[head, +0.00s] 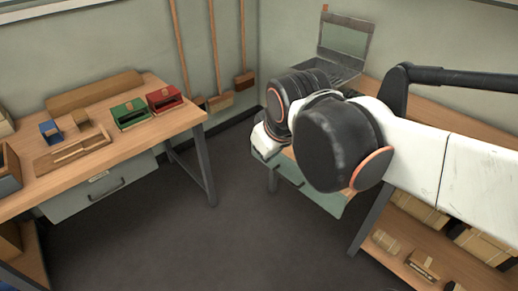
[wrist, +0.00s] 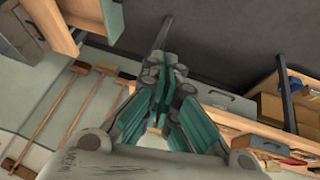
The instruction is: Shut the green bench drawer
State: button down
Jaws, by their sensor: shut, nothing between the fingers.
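The green bench drawer (head: 325,198) is under the right-hand bench in the head view. Its pale green front stands out from the bench, and a strip of wood shows behind it, so it looks pulled out. My arm hides much of it. In the wrist view a pale green panel (wrist: 113,20) with wood beside it shows at the top left; it appears to be the same drawer. My gripper (wrist: 163,80) is shut and empty, with teal finger pads, apart from that panel. In the head view my wrist hides the fingers.
The left bench (head: 190,118) holds a green box (head: 130,115), a red box (head: 165,98) and a wooden tray (head: 72,152). A grey drawer (head: 98,190) sits under it. Brooms (head: 213,50) lean on the wall. The dark floor (head: 190,240) between the benches is clear.

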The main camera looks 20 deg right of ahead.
jog(key=w+d+f+n+g+h+p, duration=0.1)
jog(key=w+f+n, duration=0.15)
jog(key=w, duration=0.55)
jog(key=w+d+f+n+g, duration=0.1)
jog(key=w+n, duration=0.3)
jog(key=w, duration=0.3)
jog(key=w+d+f+n+g+h+p, duration=0.15)
jog(key=w+n, duration=0.25)
jog(key=w, duration=0.4)
jog(key=w+d+f+n, duration=0.1)
jog(key=w+f+n, duration=0.25)
jog(key=f, duration=0.35)
jog(key=w+d+f+n+g+h+p, duration=0.15)
jog(key=w+f, duration=0.25)
jog(key=f, duration=0.4)
jog(key=w+d+f+n, duration=0.1)
jog(key=w+f+n, duration=0.25)
jog(key=f, duration=0.35)
jog(key=w+d+f+b, duration=0.3)
jog(key=d+f+b, duration=0.2)
jog(key=d+f, duration=0.2)
jog(key=shift+f, duration=0.95)
jog(key=shift+d, duration=0.15)
